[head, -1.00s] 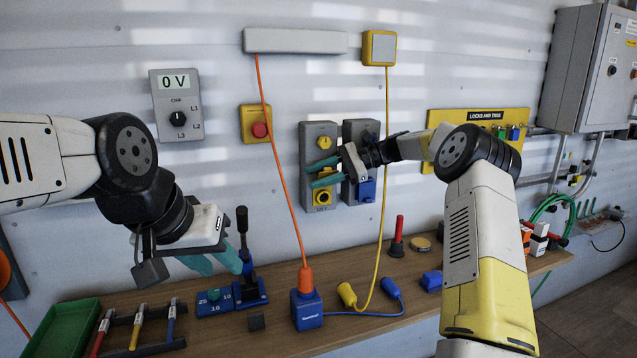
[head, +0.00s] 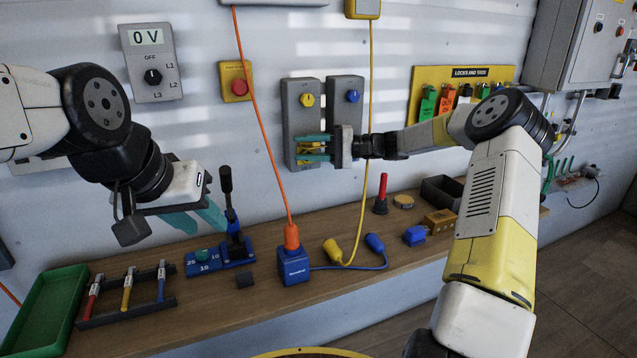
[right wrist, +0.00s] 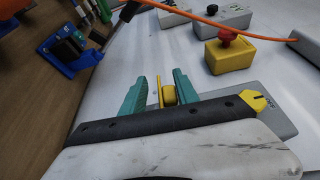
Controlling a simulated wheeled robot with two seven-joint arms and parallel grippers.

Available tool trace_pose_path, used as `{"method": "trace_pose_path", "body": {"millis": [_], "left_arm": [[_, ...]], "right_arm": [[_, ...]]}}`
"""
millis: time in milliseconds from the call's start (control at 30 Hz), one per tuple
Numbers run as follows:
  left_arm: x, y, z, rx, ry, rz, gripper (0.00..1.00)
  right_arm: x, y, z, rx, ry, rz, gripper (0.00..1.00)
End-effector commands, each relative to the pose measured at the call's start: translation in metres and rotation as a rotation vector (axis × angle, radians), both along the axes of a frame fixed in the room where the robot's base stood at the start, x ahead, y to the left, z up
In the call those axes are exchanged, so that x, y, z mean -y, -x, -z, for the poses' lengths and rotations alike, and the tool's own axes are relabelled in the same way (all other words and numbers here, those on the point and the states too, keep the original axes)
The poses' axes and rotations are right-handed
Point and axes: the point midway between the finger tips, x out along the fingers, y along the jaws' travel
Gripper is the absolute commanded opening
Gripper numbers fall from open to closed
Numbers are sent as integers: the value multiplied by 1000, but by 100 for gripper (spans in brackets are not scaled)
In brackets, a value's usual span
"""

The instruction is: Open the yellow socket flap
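The yellow socket flap (head: 308,148) is on the lower part of the left grey switch box (head: 300,118), below a yellow knob (head: 306,100). My right gripper (head: 314,147) reaches it from the right, one teal finger above and one below; they partly hide it. In the right wrist view a yellow upright piece (right wrist: 168,93) stands between the two parted fingers (right wrist: 160,92), with a gap to the left finger; contact with the right finger is unclear. My left gripper (head: 197,217) is open and empty above the bench, near the blue lever block.
A second grey box with a blue knob (head: 352,96) is beside the first; my right gripper hides its lower part. An orange cable (head: 262,120) and a yellow cable (head: 370,100) hang on either side. The bench (head: 210,295) holds a blue plug box (head: 293,266).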

Motion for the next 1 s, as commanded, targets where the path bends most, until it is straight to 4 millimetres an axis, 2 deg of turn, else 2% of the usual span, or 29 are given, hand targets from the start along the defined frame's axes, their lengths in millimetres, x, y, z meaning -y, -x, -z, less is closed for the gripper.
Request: {"method": "trace_pose_path", "body": {"millis": [367, 733, 800, 1000], "left_arm": [[0, 0, 0, 0, 0, 0, 36], [0, 0, 0, 0, 0, 0, 36], [0, 0, 0, 0, 0, 0, 36], [0, 0, 0, 0, 0, 0, 36]], "right_arm": [[0, 0, 22, 426, -146, 2, 36], [-5, -11, 46, 965, -317, 1, 36], [14, -12, 49, 961, -310, 5, 36], [49, -15, 61, 958, -310, 4, 36]]}}
